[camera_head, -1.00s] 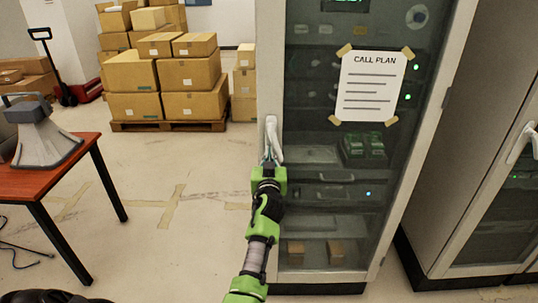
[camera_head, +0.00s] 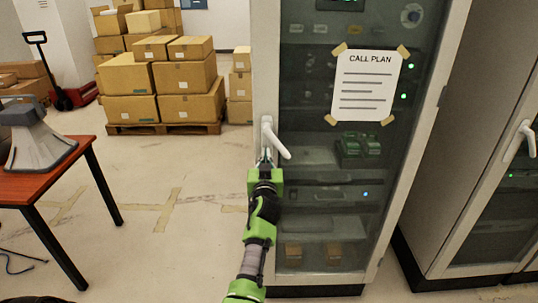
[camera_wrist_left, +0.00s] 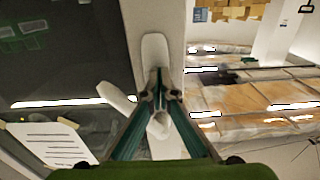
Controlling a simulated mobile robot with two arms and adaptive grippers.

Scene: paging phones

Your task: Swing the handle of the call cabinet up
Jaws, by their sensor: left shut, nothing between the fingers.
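The call cabinet (camera_head: 265,60) is a tall pale cabinet with a dark glass door, and a "CALL PLAN" sheet (camera_head: 367,85) is taped to the glass. Its white handle (camera_head: 281,144) slants down to the right from its mount, over the door's left frame. My left gripper (camera_head: 266,157) is just below the mount, on the left side of the slanted lever. In the left wrist view the shut fingers (camera_wrist_left: 160,92) are empty in front of the white handle plate (camera_wrist_left: 155,50). The lever sticks out to their left; I cannot tell whether they touch it. My right gripper is out of view.
A red-topped table (camera_head: 60,175) with a grey horn-like device (camera_head: 40,145) stands at left. Stacked boxes (camera_head: 185,75) sit on a pallet behind. Another cabinet (camera_head: 460,130) stands at right. The floor left of the cabinet is clear.

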